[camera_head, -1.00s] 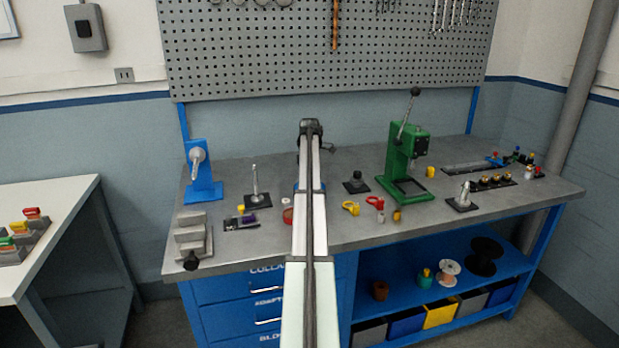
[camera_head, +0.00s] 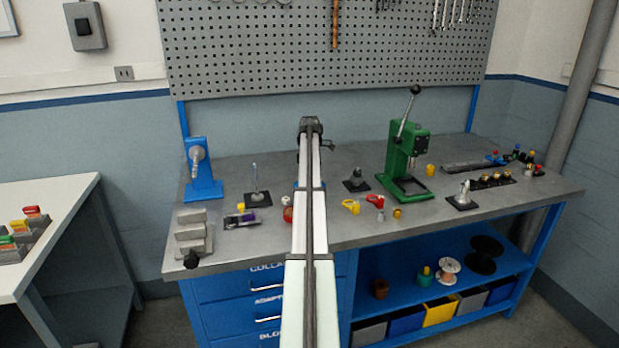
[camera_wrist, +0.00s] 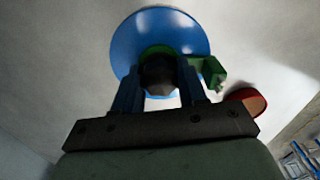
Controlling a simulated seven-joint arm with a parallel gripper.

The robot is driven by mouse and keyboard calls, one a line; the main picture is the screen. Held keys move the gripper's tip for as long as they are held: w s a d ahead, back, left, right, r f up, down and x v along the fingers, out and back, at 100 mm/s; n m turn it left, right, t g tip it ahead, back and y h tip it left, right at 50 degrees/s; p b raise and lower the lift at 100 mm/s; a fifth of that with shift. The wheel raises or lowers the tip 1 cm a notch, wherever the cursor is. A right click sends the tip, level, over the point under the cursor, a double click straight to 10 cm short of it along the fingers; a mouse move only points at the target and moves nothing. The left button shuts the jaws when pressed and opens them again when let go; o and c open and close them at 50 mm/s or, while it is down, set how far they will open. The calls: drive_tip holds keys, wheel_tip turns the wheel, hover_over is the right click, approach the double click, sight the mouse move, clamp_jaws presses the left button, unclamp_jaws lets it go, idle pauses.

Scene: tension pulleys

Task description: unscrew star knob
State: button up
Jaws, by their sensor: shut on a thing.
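The star knob (camera_wrist: 158,71) shows in the wrist view as a dark, shadowed piece in front of a green hub (camera_wrist: 155,50) and a large blue disc (camera_wrist: 190,30). My gripper (camera_wrist: 160,75) has its two blue fingers on either side of the knob and is shut on it. The knob's lobes and any thread are too dark to make out. In the head view my arm covers the gripper and the knob; only a sliver of blue (camera_head: 296,186) shows beside the arm.
A green block (camera_wrist: 212,73) and a red round thing (camera_wrist: 246,100) lie close to the right finger. On the grey bench (camera_head: 330,225) stand a green press (camera_head: 408,165) to the right and a blue stand (camera_head: 203,178) to the left. Several small parts lie near my arm.

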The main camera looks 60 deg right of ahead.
drive_tip(key=n, duration=0.9)
drive_tip(key=shift+n, duration=0.4)
drive_tip(key=o, duration=1.1)
